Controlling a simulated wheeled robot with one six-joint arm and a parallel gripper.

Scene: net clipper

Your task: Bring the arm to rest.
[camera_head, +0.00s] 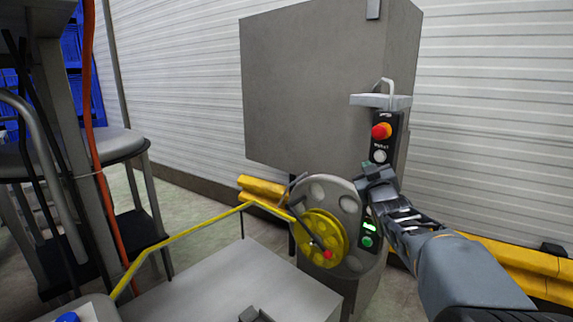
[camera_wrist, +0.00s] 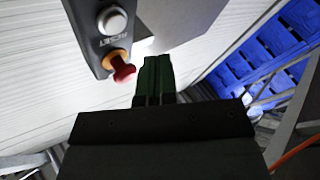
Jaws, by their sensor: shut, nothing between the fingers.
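My gripper (camera_head: 372,176) is shut and empty, in front of the control panel on the grey machine (camera_head: 310,85). In the wrist view my gripper (camera_wrist: 154,65) shows its fingers together, pointing toward the panel. The panel has a red emergency knob (camera_head: 381,131) with a white reset button (camera_head: 380,156) below it. Both also show in the wrist view, the red knob (camera_wrist: 124,71) just left of the fingertips and the reset button (camera_wrist: 112,20) above it. My arm reaches in from the lower right in the head view and hides part of the panel.
A yellow bar (camera_head: 185,232) and a grey table top (camera_head: 230,285) lie at lower left. Yellow rails (camera_head: 510,258) run along the wall. A stool (camera_head: 120,142) stands left.

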